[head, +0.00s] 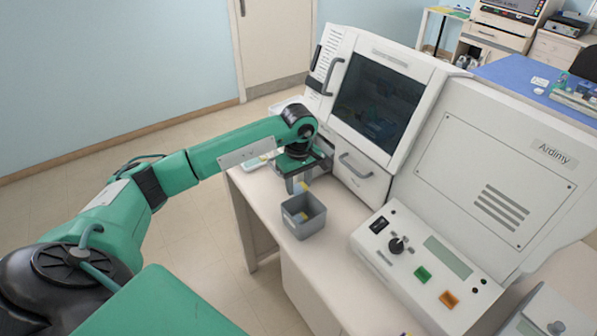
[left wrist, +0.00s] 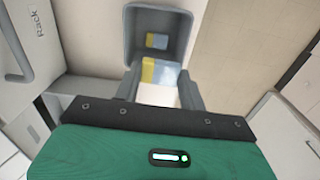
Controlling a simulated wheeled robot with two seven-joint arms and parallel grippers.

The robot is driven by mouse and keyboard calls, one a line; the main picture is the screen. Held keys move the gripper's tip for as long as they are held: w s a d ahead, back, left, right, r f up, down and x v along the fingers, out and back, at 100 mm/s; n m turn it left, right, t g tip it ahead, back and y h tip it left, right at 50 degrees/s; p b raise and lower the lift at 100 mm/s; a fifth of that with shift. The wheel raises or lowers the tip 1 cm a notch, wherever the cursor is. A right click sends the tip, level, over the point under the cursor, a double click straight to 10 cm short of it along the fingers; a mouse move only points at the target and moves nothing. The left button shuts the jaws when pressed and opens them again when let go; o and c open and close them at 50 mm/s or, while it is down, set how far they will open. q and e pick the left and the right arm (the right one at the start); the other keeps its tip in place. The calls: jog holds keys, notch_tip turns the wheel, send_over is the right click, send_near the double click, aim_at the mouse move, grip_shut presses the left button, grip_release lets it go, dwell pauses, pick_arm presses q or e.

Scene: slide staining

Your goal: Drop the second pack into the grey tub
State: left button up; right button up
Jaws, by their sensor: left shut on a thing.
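The grey tub (head: 306,229) stands open on the bench. It also shows in the left wrist view (left wrist: 188,32), with one small blue and yellow pack (left wrist: 157,41) lying on its floor. My left gripper (head: 299,185) is shut on a second pack (left wrist: 160,73), which is white, blue and yellow. In the head view the gripper is at the tub's far side, with the held pack above the rim. The gripper's two fingers (left wrist: 161,92) flank the held pack in the left wrist view. My right gripper is not in view.
A large white machine (head: 380,100) with a dark window and handles stands close behind the gripper. A control panel (head: 425,265) with a knob and buttons lies right of the tub. The bench edge is close on the tub's left.

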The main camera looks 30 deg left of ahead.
aim_at(298, 186)
pick_arm(q)
jog(key=shift+f, duration=0.4)
jog(key=shift+a+f, duration=0.1)
jog(key=shift+f, duration=0.25)
notch_tip(298, 186, down, 4)
jog(key=shift+f+b, duration=0.25)
jog(key=shift+b, duration=0.6)
jog(key=o, duration=0.9)
jog(key=shift+o, duration=0.7)
notch_tip(298, 186, up, 13)
jog(key=b, duration=0.5)
jog(key=shift+f, duration=0.1)
jog(key=shift+r, duration=0.5)
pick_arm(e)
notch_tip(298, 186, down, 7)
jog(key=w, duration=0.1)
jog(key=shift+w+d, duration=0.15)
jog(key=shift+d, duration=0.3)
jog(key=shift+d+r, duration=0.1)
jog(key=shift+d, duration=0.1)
